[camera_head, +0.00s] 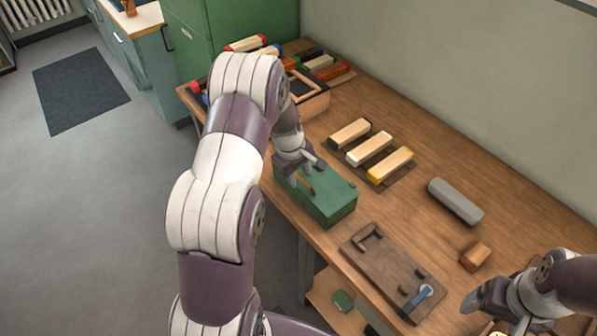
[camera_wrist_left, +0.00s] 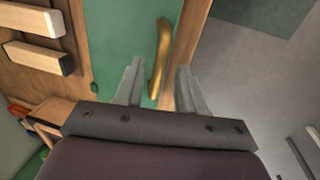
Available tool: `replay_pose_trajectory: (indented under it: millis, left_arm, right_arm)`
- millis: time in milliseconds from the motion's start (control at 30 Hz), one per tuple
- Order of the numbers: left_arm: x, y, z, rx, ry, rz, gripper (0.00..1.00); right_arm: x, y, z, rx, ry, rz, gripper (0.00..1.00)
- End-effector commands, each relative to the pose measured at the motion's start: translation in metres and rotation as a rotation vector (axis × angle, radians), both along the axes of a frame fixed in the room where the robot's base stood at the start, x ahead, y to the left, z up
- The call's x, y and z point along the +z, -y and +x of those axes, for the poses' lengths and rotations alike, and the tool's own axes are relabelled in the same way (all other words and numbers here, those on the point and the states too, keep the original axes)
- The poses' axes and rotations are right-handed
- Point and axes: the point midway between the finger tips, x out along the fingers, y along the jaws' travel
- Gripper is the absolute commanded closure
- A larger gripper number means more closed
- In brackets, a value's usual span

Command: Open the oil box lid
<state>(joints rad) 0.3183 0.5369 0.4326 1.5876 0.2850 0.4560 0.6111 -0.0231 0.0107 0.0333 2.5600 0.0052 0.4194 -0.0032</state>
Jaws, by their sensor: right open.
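The oil box (camera_head: 333,207) is a green box with a closed green lid, standing near the table's front edge. Its brass handle (camera_wrist_left: 160,60) lies along the lid, and it also shows small in the head view (camera_head: 305,185). My left gripper (camera_wrist_left: 158,85) is open just over the lid. In the left wrist view the handle's near end lies between the two fingers, with gaps on both sides; whether a finger touches it I cannot tell. My right gripper (camera_head: 474,308) is open and empty at the lower right, away from the box.
Several brush blocks (camera_head: 370,149) lie on a dark mat behind the box. A wooden fixture board (camera_head: 375,262) with a blue-handled tool (camera_head: 419,297) is to the right. A grey bar (camera_head: 455,201) and a small wooden block (camera_head: 475,256) lie further right. An open wooden tray (camera_head: 314,104) stands behind.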

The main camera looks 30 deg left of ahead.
Motion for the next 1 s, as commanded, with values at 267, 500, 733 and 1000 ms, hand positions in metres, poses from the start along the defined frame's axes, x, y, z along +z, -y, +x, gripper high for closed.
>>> replay_pose_trajectory:
  millis: [267, 500, 733, 1000]
  left_arm:
    - [0.000, 0.000, 0.000, -0.001, 0.001, 0.001, 0.80]
    - [0.000, 0.000, 0.000, -0.001, 0.001, 0.001, 1.00]
    - [0.007, 0.001, 0.003, -0.002, 0.002, 0.000, 1.00]
    - [0.030, 0.006, 0.017, -0.002, 0.006, 0.001, 1.00]
  right_arm:
    - [0.000, 0.000, 0.000, 0.000, 0.000, 0.000, 0.16]
    - [0.000, 0.000, 0.000, 0.000, 0.000, 0.000, 0.16]
    - [0.006, 0.000, 0.000, 0.000, 0.000, 0.000, 0.16]
    - [0.028, 0.000, 0.000, 0.000, 0.000, 0.000, 0.16]
